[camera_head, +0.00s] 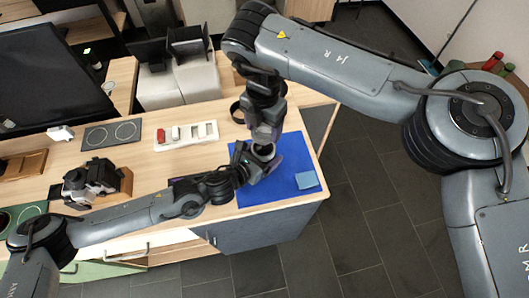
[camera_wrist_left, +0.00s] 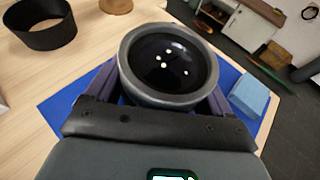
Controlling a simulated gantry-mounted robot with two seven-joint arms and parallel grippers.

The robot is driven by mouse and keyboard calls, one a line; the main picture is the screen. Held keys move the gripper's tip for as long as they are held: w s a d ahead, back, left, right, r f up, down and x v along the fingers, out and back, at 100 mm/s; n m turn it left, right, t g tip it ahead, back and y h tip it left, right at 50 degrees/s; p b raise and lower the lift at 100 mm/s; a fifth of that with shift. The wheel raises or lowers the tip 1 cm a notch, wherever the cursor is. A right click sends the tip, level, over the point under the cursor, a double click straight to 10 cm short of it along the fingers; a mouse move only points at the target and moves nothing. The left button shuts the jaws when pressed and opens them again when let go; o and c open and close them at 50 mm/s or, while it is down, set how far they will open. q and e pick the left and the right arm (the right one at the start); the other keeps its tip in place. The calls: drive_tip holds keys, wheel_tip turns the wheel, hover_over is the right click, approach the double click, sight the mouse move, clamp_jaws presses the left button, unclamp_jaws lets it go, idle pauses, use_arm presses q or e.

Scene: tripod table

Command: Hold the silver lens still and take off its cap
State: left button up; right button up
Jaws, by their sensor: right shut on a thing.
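The silver lens (camera_wrist_left: 168,65) is upright-facing in the left wrist view, its dark round face inside a grey rim and showing bright spots. It also shows small in the head view (camera_head: 263,150), where the two grippers meet over the blue mat. My left gripper (camera_head: 262,164) is open, with a purple finger on each side of the lens; I cannot tell whether they touch it. My right gripper (camera_head: 265,136) comes down from above and is shut on the lens. I cannot make out the cap as a separate piece.
A blue mat (camera_head: 250,191) lies under the grippers, with a light blue block (camera_head: 307,180) on it. A camera (camera_head: 92,181) sits at the left, and a white tray (camera_head: 183,143) lies behind. Floor begins right of the table.

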use_arm(q)
drive_tip(key=shift+o, duration=1.3)
drive_tip(key=shift+a, duration=0.1)
